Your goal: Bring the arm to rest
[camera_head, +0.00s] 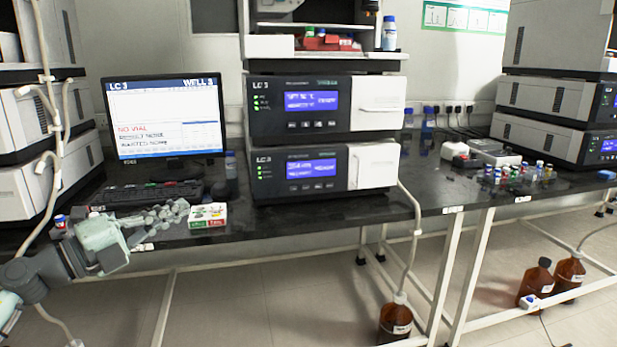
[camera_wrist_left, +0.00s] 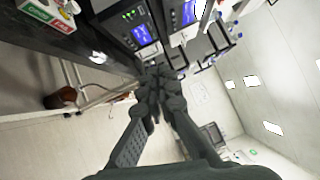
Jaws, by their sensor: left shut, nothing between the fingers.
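My left arm comes in from the lower left in the head view. Its gripper (camera_head: 178,210) is shut and empty, held in front of the bench's front edge, left of a small green, white and red box (camera_head: 208,216). In the left wrist view the fingers (camera_wrist_left: 160,82) meet at their tips with nothing between them. The same box shows at the top left of that view (camera_wrist_left: 48,12). My right gripper is not in view.
The black bench (camera_head: 350,212) carries a monitor (camera_head: 165,115), a keyboard (camera_head: 146,193) and stacked LC 3 instruments (camera_head: 322,172). Several small vials (camera_head: 518,174) stand at the right. Open floor lies before the bench.

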